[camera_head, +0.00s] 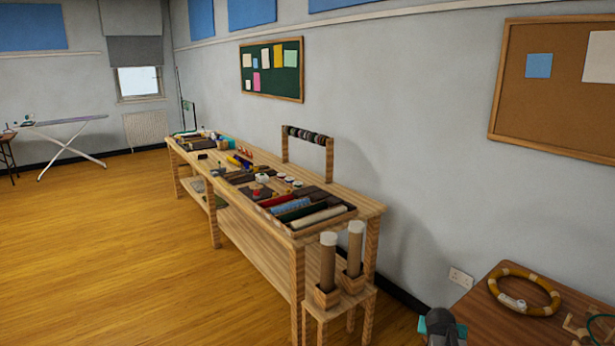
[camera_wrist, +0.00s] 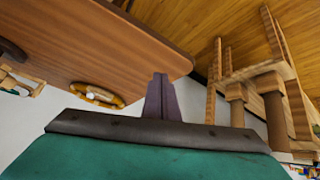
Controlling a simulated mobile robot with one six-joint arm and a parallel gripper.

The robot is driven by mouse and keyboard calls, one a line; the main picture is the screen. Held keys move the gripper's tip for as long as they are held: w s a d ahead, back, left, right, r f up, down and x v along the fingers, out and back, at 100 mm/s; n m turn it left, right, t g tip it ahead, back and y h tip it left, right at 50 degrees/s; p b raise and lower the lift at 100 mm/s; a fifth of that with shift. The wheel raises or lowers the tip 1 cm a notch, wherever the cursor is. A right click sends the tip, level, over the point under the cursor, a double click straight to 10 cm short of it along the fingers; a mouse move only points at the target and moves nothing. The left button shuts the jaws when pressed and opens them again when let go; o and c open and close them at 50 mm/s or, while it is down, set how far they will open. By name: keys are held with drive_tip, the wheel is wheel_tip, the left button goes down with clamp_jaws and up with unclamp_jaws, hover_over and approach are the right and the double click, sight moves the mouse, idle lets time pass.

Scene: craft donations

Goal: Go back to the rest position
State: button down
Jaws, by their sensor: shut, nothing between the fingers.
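My gripper (camera_wrist: 162,98) shows in the wrist view as a purple-grey finger shape beyond a dark bar and a green body. It is shut and holds nothing. In the wrist view, it is close to the corner of a brown table (camera_wrist: 110,32), touching nothing that I can see. In the head view, a small grey and teal part of my arm shows at the bottom edge, left of the same brown table (camera_head: 482,296). The fingers are hidden in that view.
A yellow-brown ring (camera_head: 524,291) lies on the brown table. A small stool (camera_head: 338,304) with two upright tubes stands at the near end of a long wooden workbench (camera_head: 372,207) covered with craft goods. The wooden floor (camera_head: 110,255) at left is clear.

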drive_tip(key=s+a+f+n+g+y, duration=0.2)
drive_tip(key=s+a+f, duration=0.2)
drive_tip(key=a, duration=0.7)
drive_tip(key=s+a+f+n+g+y, duration=0.2)
drive_tip(key=s+a+f, duration=0.2)
drive_tip(key=a, duration=0.6)
drive_tip(key=s+a+f+n+g+y, duration=0.15)
drive_tip(key=s+a+f, duration=0.25)
drive_tip(key=a, duration=0.7)
drive_tip(key=s+f+g+b, duration=0.1)
drive_tip(key=s+f+g, duration=0.2)
drive_tip(key=s+f, duration=0.7)
drive_tip(key=s+f+g+b, duration=0.1)
drive_tip(key=s+f+g, duration=0.2)
drive_tip(key=s+f, duration=0.7)
drive_tip(key=s+n, duration=0.1)
drive_tip(key=s, duration=0.5)
drive_tip(key=shift+d+f, duration=0.25)
drive_tip(key=shift+f, duration=0.05)
